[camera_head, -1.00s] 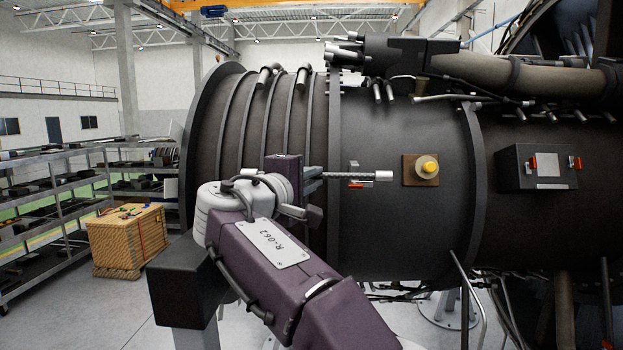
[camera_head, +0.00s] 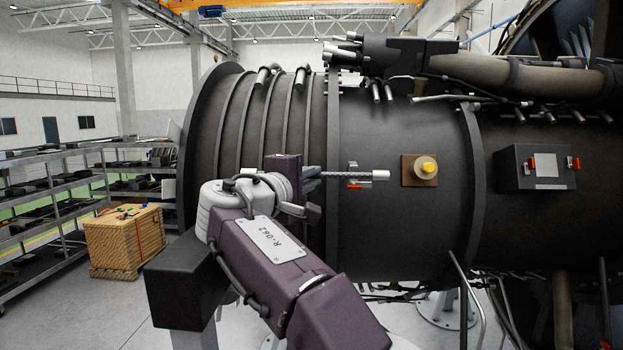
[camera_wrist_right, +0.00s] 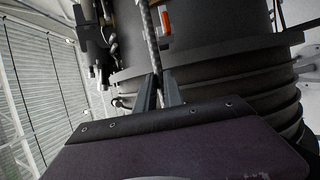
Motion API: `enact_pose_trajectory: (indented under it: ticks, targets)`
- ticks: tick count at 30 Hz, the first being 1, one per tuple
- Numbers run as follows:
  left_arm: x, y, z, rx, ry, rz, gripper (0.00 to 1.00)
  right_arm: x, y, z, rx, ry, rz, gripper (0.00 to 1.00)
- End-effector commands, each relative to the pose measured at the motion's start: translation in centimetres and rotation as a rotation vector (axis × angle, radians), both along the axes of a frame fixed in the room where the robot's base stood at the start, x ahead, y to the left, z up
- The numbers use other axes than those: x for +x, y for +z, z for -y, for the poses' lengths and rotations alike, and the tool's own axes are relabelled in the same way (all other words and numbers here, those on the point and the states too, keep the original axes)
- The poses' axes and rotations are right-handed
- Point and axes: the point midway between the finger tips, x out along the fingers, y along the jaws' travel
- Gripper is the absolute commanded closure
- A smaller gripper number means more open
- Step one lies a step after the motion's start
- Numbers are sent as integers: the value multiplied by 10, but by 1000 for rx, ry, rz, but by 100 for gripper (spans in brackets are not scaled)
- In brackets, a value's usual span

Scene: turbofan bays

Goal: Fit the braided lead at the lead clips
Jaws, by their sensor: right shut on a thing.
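The braided lead (camera_head: 352,174) is a grey braided length with a light metal end, lying about level in front of the dark engine casing. My right gripper (camera_head: 312,176) is shut on the lead, which reaches out to the right from it. In the right wrist view the lead (camera_wrist_right: 150,40) runs up from between the fingers of the gripper (camera_wrist_right: 159,92). A lead clip with a red part (camera_head: 355,184) sits on the casing just behind and below the lead; its red part also shows beside the lead in the wrist view (camera_wrist_right: 165,27). I cannot tell whether they touch. My left gripper is not in view.
A yellow knob on a brown plate (camera_head: 427,168) stands out from the casing to the right. A black box with red latches (camera_head: 536,168) is further right. Pipes run above. A wooden crate (camera_head: 124,240) and shelves (camera_head: 50,200) stand at the left.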

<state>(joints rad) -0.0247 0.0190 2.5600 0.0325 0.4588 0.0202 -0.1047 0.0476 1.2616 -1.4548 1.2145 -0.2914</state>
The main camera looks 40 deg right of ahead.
Motion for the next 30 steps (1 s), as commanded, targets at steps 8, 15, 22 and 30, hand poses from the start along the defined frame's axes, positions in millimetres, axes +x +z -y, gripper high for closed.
enact_pose_trajectory:
  ticks: [8, 15, 22, 30]
  targets:
    - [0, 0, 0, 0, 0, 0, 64, 0, 0, 0, -1, 0, 0, 100]
    - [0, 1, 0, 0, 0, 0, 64, 1, 0, 1, 0, -1, 0, 100]
    - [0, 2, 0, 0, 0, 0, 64, 4, 0, 3, 0, -1, 0, 100]
    - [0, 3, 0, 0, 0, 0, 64, 7, 0, 6, -1, 0, 0, 100]
